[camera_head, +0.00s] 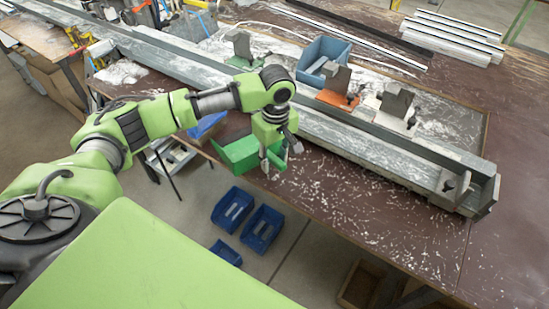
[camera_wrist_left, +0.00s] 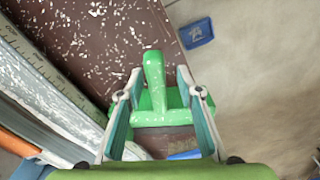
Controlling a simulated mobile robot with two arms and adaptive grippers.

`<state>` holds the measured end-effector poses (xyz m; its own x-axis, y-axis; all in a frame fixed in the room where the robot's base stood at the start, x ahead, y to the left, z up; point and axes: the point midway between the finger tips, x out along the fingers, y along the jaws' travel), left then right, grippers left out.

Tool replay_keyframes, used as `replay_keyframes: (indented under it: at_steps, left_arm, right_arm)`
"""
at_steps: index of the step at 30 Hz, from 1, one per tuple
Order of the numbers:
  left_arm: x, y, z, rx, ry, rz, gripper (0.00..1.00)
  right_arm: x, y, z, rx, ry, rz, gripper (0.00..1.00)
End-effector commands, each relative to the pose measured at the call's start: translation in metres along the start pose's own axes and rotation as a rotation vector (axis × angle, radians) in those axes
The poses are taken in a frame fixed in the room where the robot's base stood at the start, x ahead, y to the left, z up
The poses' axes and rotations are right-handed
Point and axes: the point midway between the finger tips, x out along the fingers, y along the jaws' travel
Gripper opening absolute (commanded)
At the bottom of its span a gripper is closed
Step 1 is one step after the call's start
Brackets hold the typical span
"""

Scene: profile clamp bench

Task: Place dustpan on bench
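The green dustpan (camera_head: 238,154) is at the front edge of the bench (camera_head: 335,200) in the head view, partly hidden by my left gripper (camera_head: 277,160). Whether it rests on the bench or hangs at its edge is unclear. In the left wrist view, the dustpan's handle (camera_wrist_left: 154,75) stands between the two spread fingers of my left gripper (camera_wrist_left: 160,85), with gaps visible on both sides. A wider green part lies below the handle between the fingers. My left gripper looks open. My right gripper is not in view.
A long metal profile (camera_head: 370,150) runs along the bench behind the dustpan. Clamps and a blue bin (camera_head: 322,58) stand beyond it. Blue bins (camera_head: 262,228) are on the floor below. The bench's front right is free but strewn with chips.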

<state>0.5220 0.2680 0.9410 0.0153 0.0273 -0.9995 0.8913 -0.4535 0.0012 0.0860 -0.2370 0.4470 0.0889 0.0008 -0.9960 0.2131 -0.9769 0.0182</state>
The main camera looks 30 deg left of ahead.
Motion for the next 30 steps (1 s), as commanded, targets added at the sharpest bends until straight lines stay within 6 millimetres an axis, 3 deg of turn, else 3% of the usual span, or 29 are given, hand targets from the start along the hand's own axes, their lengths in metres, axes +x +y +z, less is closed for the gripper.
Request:
replay_keyframes:
  at_steps: [4,8,21,30]
  left_arm:
    - [-0.002,0.000,0.000,0.000,0.001,0.001,0.33]
    - [-0.018,0.001,0.000,0.000,0.000,0.003,0.33]
    - [-0.105,0.001,0.000,0.000,0.000,0.003,0.33]
    - [-0.122,0.000,0.000,0.000,-0.001,0.000,0.33]
  right_arm:
    - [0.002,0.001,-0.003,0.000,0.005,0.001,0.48]
    - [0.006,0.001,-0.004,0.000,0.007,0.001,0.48]
    - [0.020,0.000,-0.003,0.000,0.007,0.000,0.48]
    - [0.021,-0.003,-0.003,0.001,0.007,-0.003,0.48]
